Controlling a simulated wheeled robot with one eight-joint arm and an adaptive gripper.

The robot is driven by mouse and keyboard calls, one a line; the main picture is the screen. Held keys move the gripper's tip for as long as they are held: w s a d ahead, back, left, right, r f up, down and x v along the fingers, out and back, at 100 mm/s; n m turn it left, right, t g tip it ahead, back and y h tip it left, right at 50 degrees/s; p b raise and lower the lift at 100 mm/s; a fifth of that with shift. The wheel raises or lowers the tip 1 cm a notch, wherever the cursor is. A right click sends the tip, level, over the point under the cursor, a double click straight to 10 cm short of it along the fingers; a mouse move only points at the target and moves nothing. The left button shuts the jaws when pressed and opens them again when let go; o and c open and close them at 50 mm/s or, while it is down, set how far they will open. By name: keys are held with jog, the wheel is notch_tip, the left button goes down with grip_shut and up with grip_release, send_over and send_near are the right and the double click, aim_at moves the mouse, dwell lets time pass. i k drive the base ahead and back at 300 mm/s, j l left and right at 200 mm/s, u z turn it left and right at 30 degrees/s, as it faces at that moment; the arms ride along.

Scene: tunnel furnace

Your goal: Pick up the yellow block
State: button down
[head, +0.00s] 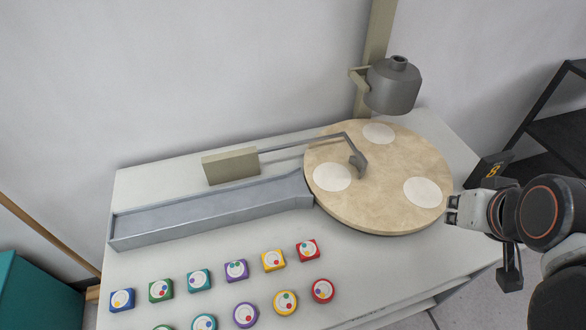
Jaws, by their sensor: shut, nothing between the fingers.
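A yellow square block (273,260) with a white top and coloured dots lies on the white table, in the back row between a purple block (236,270) and a red block (307,250). A round yellow piece (285,302) lies in front of it. My gripper (452,210) is at the right, beside the right edge of the round turntable (375,225). It is shut and empty, well apart from the yellow block.
A grey chute (210,212) runs left from the turntable, with a beige box (231,166) and a hooked rod behind it. A grey pot-like vessel (393,88) hangs over the turntable's back. Several other coloured blocks stand in rows at the front. A black shelf (560,135) is at right.

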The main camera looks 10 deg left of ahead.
aim_at(273, 260)
jog(key=u, duration=1.55)
jog(key=z, duration=1.25)
jog(key=u, duration=1.25)
jog(key=l+u, duration=0.25)
jog(key=u, duration=0.15)
jog(key=k+l+u, duration=0.15)
jog(key=u, duration=0.25)
